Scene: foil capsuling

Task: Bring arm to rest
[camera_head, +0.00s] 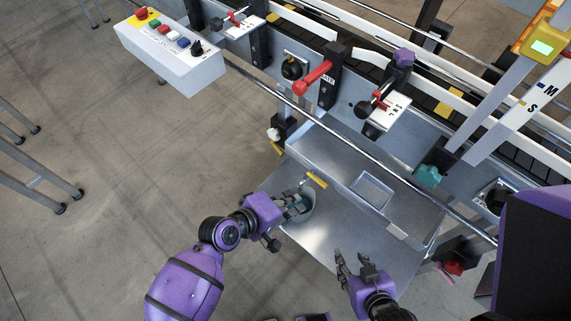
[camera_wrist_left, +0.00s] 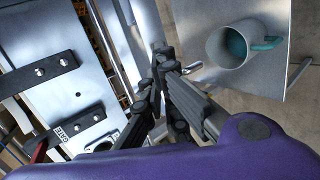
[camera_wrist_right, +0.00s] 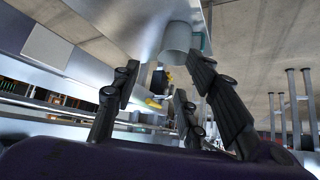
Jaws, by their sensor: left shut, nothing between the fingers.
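My left gripper (camera_head: 292,205) is over the steel table beside a grey cup (camera_head: 305,216). In the left wrist view its black fingers (camera_wrist_left: 165,62) are together with nothing between them. My right gripper (camera_head: 353,258) is in front of the table's near edge. Its fingers are spread and empty, as the right wrist view (camera_wrist_right: 160,75) also shows.
The steel table (camera_head: 380,268) carries a shallow tray (camera_head: 330,150). Behind it runs a machine rail (camera_head: 330,122) with a red lever (camera_head: 312,78) and several clamps. A control box (camera_head: 172,55) stands at the back left. Open floor (camera_head: 100,150) lies to the left.

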